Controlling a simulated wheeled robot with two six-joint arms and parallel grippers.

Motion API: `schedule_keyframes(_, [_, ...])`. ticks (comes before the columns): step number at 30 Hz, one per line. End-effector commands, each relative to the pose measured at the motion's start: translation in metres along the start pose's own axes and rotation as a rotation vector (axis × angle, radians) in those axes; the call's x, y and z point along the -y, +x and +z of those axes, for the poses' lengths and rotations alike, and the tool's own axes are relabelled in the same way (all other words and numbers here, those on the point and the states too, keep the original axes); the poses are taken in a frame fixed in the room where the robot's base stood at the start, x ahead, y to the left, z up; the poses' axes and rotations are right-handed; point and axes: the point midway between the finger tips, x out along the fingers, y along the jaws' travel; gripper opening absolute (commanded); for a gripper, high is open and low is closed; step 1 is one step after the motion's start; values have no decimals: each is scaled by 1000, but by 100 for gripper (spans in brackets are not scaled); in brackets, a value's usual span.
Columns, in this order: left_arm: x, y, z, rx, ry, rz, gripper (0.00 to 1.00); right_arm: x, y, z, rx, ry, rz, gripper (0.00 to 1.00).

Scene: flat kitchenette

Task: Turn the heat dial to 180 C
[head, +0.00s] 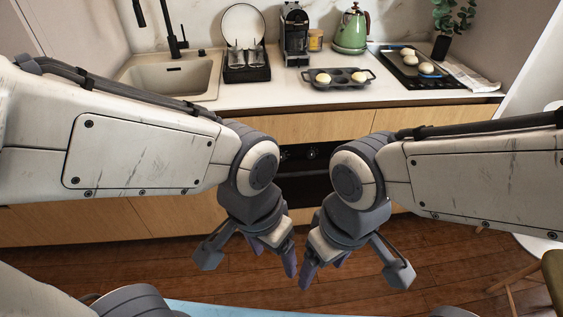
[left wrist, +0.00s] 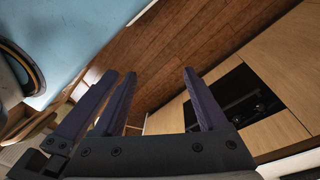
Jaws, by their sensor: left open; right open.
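The black built-in oven (head: 306,188) is set in the wooden cabinets under the counter, behind my two wrists in the head view. Small dials (head: 312,153) show on its dark front strip between my arms. Their markings and settings are too small to read, and I cannot tell which is the heat dial. The oven (left wrist: 238,92) also shows tilted at the right of the left wrist view. My left gripper (head: 275,255) is open and empty, pointing down in front of the oven. My right gripper (head: 322,266) is open and empty beside it. Neither touches the oven.
The counter (head: 285,98) carries a dish rack (head: 246,72), a coffee machine (head: 295,35), a green kettle (head: 352,32), a muffin tin (head: 350,82) and a dark tray (head: 395,72). Wooden floor (head: 200,275) lies clear before the cabinets. A chair (head: 535,278) stands at the right.

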Motion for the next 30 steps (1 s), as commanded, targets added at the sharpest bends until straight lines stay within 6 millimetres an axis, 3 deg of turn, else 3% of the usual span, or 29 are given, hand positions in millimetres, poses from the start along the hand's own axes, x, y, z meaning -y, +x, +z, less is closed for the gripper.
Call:
schedule_keyframes(1, [1,24,-18,-33,-73,10,75,-2,20,1,0,0,0,75])
schedule_keyframes(2, [2,35,-32,-62,-130,18,75,-2,30,2,0,0,0,75])
schedule_keyframes(5, [9,80,-97,-202,-406,68,75,-5,66,4,1,0,0,75])
schedule_keyframes(7, [22,113,-149,-316,-631,116,75,-7,92,5,1,0,0,75])
schedule_keyframes(11, [49,159,-246,-543,-1068,262,75,-9,125,7,1,0,0,75])
schedule_keyframes(15, [100,214,-328,-795,-1519,471,75,-12,164,9,1,0,0,75])
schedule_keyframes(18, [146,254,-367,-984,-1803,661,75,-14,193,11,1,0,0,75])
schedule_keyframes(21, [193,293,-387,-1180,-2026,888,75,-16,219,12,1,0,0,75])
schedule_keyframes(24, [234,324,-391,-1358,-2164,1123,75,-18,240,13,1,0,0,75])
schedule_keyframes(30, [277,355,-378,-1580,-2231,1469,75,-19,260,14,1,0,0,75])
